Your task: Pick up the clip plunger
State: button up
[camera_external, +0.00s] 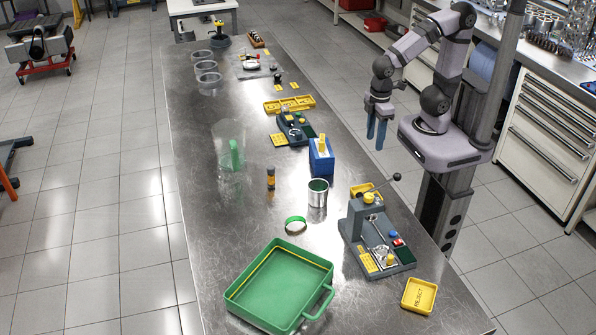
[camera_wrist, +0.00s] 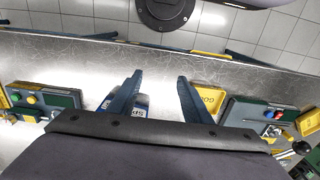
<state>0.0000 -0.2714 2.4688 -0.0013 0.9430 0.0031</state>
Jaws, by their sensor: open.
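No part is labelled clip plunger, and I cannot tell for sure which one it is. A yellow piece (camera_external: 322,144) stands upright in a blue block (camera_external: 322,162) near the right edge of the bench. My gripper (camera_external: 377,130) hangs above and to the right of that block, near the bench edge, pointing down. Its blue fingers are apart with nothing between them. In the wrist view the gripper (camera_wrist: 160,78) is open, and a blue-and-white part (camera_wrist: 142,101) shows partly behind the left finger.
A grey lever-press fixture (camera_external: 355,226) stands at the front right beside a yellow reject tray (camera_external: 419,296). A green tray (camera_external: 262,303) lies at the front. The left side is mostly clear.

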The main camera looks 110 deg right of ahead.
jog(key=w+a+r+m+t+y+b, duration=0.1)
jog(key=w+a+t, duration=0.35)
jog(key=w, duration=0.75)
jog(key=w+a+r+t+y+b, duration=0.1)
jog(key=w+a+t, duration=0.4)
jog(key=w, duration=0.8)
jog(key=w+d+m+t+h+b, duration=0.1)
jog(key=w+d+m+t+h, duration=0.1)
jog(key=w+m+h, duration=0.3)
jog(key=h, duration=0.4)
send_near(270, 169)
notch_tip(270, 169, up, 2)
jog(key=w+d, duration=0.2)
jog(key=shift+w+d+f+p, duration=0.25)
jog(key=shift+w+d+f, duration=0.4)
jog(key=shift+w+f, duration=0.45)
jog(key=shift+w+d+f+p, duration=0.3)
jog(key=shift+w+d+f, duration=0.45)
jog(key=shift+f, duration=0.5)
jog(key=shift+w+d+f+p, duration=0.25)
jog(key=shift+w+d+f, duration=0.35)
jog(key=shift+w+f, duration=0.5)
jog(key=shift+s+f, duration=0.1)
jog(key=shift+s, duration=0.1)
grip_shut()
